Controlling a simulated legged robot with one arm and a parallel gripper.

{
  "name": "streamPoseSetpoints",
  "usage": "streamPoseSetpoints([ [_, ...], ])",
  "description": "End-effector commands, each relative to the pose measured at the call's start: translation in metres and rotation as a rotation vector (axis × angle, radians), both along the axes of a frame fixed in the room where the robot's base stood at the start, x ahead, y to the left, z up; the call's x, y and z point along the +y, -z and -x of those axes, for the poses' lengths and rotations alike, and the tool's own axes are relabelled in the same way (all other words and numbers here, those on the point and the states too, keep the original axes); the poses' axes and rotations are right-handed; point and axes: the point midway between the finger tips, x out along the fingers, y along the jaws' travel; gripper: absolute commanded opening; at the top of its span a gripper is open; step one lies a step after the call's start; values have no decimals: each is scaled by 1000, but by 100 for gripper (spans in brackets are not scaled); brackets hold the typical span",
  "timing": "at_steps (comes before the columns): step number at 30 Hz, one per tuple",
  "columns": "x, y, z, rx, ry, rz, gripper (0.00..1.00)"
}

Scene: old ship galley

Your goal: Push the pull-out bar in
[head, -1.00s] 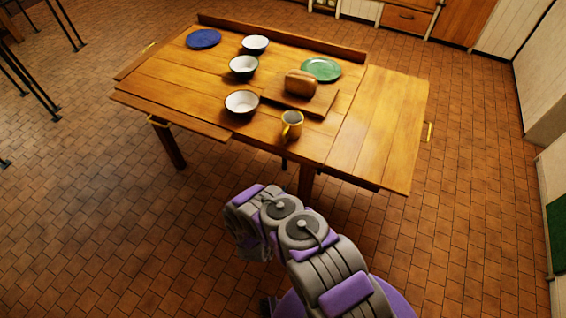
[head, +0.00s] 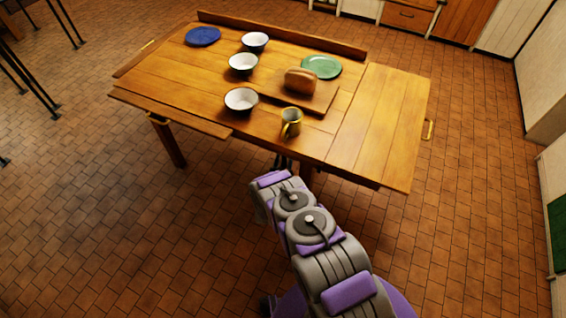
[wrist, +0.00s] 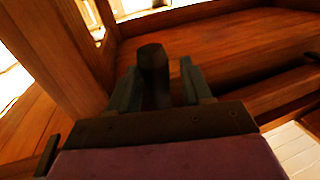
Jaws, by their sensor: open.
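The wooden table (head: 205,75) stands ahead with sliding parts out at its edges. My gripper (wrist: 158,68) is open under the table's front edge, close to a wooden leg (wrist: 50,45). A dark rounded block shows between its fingers; I cannot tell what it is. In the head view the fingers are mostly hidden.
On the table are a yellow mug (head: 291,121) near the front edge, white bowls (head: 241,100), a loaf (head: 300,81) on a board, a green plate (head: 321,67) and a blue plate (head: 203,36). Cabinets stand behind.

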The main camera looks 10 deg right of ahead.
Motion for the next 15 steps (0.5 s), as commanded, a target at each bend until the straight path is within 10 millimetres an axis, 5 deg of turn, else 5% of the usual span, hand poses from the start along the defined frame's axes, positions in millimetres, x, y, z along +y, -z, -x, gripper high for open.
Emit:
streamPoseSetpoints([
  [4, 1, 0, 0, 0, 0, 2, 49],
  [15, 4, 0, 1, 0, -1, 5, 14],
])
